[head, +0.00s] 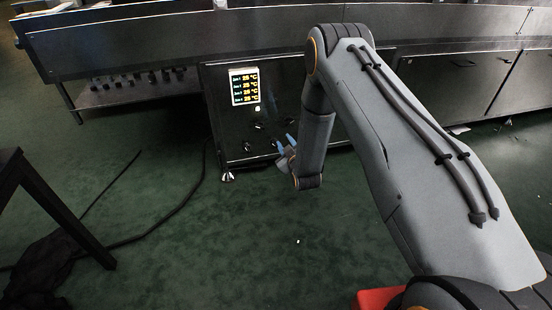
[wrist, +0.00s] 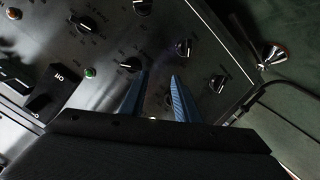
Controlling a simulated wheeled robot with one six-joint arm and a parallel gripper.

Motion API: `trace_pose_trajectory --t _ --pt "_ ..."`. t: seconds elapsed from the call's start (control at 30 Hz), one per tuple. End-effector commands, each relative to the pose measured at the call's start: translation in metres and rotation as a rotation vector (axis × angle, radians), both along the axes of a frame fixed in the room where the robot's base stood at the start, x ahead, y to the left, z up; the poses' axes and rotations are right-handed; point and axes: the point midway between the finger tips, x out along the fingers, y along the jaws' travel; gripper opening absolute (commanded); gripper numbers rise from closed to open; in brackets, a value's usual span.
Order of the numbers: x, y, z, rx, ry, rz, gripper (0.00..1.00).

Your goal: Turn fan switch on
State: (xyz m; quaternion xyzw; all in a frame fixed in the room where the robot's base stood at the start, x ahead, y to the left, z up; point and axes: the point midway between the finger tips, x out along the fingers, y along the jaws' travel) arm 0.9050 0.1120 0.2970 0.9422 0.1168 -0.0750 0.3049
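The dark control panel (head: 228,130) of the cabinet faces me, with a lit display (head: 244,87) of several 25 °C lines. In the wrist view the panel (wrist: 112,48) carries several rotary knobs with pointers, such as one near the left finger (wrist: 131,64) and one to the right (wrist: 185,48). The small labels are unreadable, so I cannot tell which control is the fan switch. My gripper (wrist: 159,75) is open, its blue fingers apart in front of the knobs. It also shows in the head view (head: 287,143).
A green button or lamp (wrist: 91,72) is beside the switch block. A shiny metal foot (wrist: 273,54) stands by the cabinet's edge. A black cable (head: 170,212) runs over the green floor. A dark table (head: 50,200) stands at the left; the floor in front is mostly clear.

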Motion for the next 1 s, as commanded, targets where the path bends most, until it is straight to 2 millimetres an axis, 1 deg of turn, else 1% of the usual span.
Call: trace_pose_trajectory --t 0.03,0.1,0.2,0.3,0.43,0.53,0.8,1.0 --pt "0.002 0.004 -0.032 -0.01 -0.036 0.01 0.29" --pt "0.002 0.008 -0.054 -0.023 -0.094 0.022 0.29" --pt "0.0 0.012 -0.076 -0.036 -0.161 0.032 0.29" --pt "-0.002 0.014 -0.088 -0.043 -0.204 0.037 0.29" --pt "-0.001 0.016 -0.092 -0.048 -0.229 0.04 0.29" --pt "0.007 0.018 -0.092 -0.049 -0.233 0.04 0.29" --pt "0.047 0.026 -0.093 -0.048 -0.232 0.04 0.29" --pt "0.067 0.03 -0.093 -0.048 -0.228 0.04 0.29"
